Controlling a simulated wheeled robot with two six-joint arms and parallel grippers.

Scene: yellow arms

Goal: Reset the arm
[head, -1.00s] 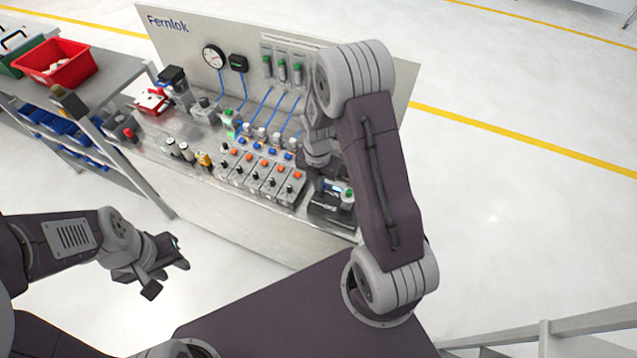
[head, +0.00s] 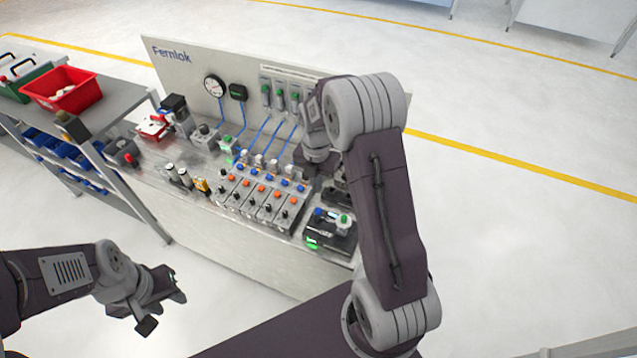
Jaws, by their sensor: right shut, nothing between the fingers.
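My right arm (head: 388,220) rises from the lower right, and its forearm points away over the bench's right end. Its wrist and gripper (head: 318,168) hang above the back of a black device (head: 332,230) with a blue and a green button. The fingers there are mostly hidden, and nothing shows held. The black device has a green light at its front corner. My left gripper (head: 165,308) is at the lower left, over the floor in front of the bench. Its fingers are spread and empty.
The bench (head: 210,240) carries a row of valve blocks (head: 255,200) with orange and blue knobs, and small cylinders (head: 185,177). A panel (head: 185,75) with gauge stands behind. A shelf with a red bin (head: 62,90) is at left. Floor at right is clear.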

